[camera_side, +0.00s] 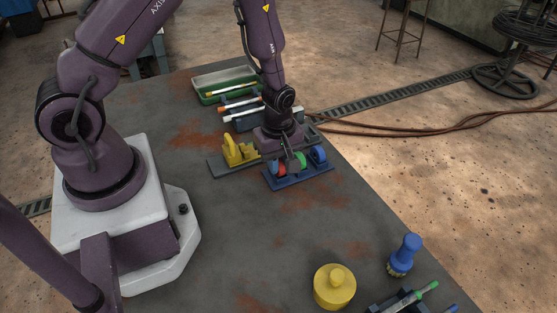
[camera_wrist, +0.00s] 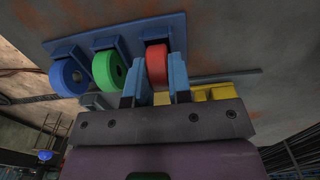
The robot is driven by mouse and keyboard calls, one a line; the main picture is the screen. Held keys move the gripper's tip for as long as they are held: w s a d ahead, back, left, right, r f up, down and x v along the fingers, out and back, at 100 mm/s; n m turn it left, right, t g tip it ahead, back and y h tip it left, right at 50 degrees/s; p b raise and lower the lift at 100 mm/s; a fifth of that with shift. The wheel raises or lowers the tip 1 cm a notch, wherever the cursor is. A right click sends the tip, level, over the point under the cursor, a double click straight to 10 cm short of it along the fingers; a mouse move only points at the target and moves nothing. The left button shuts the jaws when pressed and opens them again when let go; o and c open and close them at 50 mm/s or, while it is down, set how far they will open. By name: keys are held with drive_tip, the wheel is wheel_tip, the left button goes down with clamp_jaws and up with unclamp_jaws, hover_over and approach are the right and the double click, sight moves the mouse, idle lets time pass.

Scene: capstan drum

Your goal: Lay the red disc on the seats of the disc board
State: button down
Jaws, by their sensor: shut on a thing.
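The disc board (camera_side: 300,182) is a blue plate with a row of seats; it also shows in the wrist view (camera_wrist: 118,32). A blue disc (camera_wrist: 70,76) and a green disc (camera_wrist: 109,70) stand upright at two of its seats. The red disc (camera_wrist: 156,62) is upright between the light-blue fingers of my gripper (camera_wrist: 156,80), at the seat on the end of the row. It shows partly in the side view (camera_side: 281,170). My gripper is shut on it. The fingers hide its lower part, so I cannot tell whether it touches the seat.
A yellow fixture (camera_side: 240,152) on a grey plate stands close to the left of the board. A rack with tools (camera_side: 240,108) and a green tray (camera_side: 222,80) lie behind. A yellow knobbed cylinder (camera_side: 335,287) and a blue brush (camera_side: 404,255) stand in front. The table between is clear.

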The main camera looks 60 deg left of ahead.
drive_tip(key=c, duration=1)
unclamp_jaws()
drive_tip(key=shift+o, duration=0.2)
drive_tip(key=shift+r, duration=0.1)
wheel_tip(320, 180, up, 13)
